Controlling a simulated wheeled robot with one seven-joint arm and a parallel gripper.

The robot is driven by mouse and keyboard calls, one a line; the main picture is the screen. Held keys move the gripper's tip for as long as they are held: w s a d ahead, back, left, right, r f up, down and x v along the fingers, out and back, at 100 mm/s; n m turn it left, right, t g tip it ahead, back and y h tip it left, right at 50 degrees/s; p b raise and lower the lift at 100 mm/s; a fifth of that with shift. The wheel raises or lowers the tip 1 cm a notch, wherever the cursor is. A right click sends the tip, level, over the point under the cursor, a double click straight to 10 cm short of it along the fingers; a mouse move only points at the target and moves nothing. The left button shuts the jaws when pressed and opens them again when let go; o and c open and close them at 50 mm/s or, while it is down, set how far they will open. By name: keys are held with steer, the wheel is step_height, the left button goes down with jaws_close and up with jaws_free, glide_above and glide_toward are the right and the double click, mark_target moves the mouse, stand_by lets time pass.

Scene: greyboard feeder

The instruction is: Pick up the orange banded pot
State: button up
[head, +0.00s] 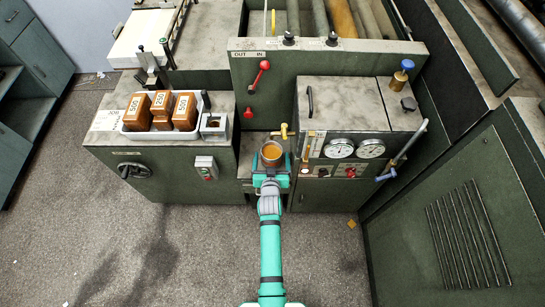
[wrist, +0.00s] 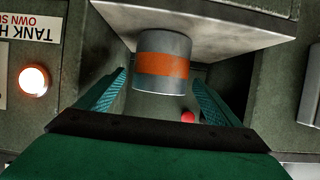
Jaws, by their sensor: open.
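The orange banded pot (head: 271,153) is a small grey cylinder with an orange-yellow inside, seen from above in the head view. It is in the recess between the two green cabinets. In the wrist view the pot (wrist: 163,62) shows its grey metal side with a broad orange band. My teal gripper (head: 270,179) is at the near side of the pot. In the wrist view my gripper (wrist: 160,78) is open, with one finger on each side of the pot and visible gaps between. Nothing is held. Whether the fingers reach past the pot's middle is unclear.
A brass tap (head: 285,131) is just behind the pot. A white tray (head: 203,132) with several brown weights stands on the left cabinet. The gauge panel (head: 345,150) is close on the right. A lit lamp (wrist: 33,80) shows in the wrist view.

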mark_target(272, 146)
steer(key=shift+x, duration=3.75)
steer(key=c, duration=1.4)
steer(key=shift+c, duration=1.4)
steer(key=shift+r, duration=0.1)
steer(key=shift+r, duration=0.1)
